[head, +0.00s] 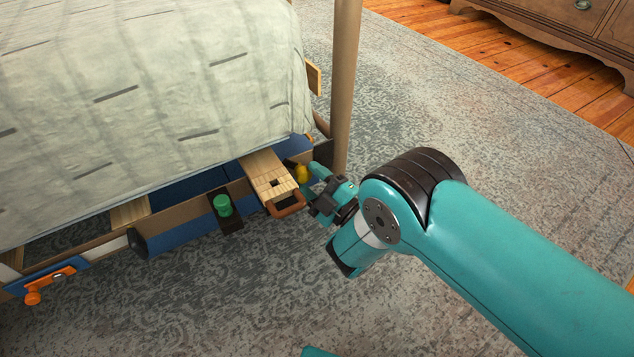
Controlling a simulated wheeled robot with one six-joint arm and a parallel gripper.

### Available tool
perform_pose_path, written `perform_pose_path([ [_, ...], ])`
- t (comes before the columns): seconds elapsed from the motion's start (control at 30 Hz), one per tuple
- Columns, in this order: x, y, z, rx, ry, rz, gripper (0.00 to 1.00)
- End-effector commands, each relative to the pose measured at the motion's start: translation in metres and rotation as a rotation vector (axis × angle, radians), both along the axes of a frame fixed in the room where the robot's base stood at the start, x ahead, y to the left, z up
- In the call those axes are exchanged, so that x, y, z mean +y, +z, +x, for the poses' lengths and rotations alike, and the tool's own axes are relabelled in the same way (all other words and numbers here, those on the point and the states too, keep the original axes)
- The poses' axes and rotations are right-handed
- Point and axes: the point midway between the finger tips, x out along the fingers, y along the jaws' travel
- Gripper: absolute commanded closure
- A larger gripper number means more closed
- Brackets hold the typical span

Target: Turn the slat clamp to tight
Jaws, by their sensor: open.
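My gripper (317,187) is open at the right end of the bed's side, its teal fingers pointing left toward the frame. Just left of the fingertips is a small yellow knob (302,174), beside a pale wooden slat (262,168) that sticks out from under the mattress. A green knob (222,205) stands on a dark plate further left. None of these is plainly marked as the slat clamp, and I cannot tell whether a finger touches the yellow knob.
The bed's cover (150,95) hangs low over the frame. A round wooden bedpost (345,80) rises just behind my gripper. An orange latch on a blue plate (62,281) is at the far left. The patterned rug (470,120) is clear.

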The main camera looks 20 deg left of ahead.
Motion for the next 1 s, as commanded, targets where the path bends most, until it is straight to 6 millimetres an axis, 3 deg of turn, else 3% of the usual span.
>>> perform_pose_path([
  [0.27,-0.006,0.001,-0.002,0.003,0.003,-0.002,0.50],
  [0.43,-0.027,0.001,-0.010,0.006,-0.002,-0.002,0.50],
  [0.57,-0.058,-0.007,-0.022,0.006,-0.005,-0.003,0.50],
  [1.0,-0.079,-0.012,-0.032,0.002,-0.001,-0.001,0.50],
])
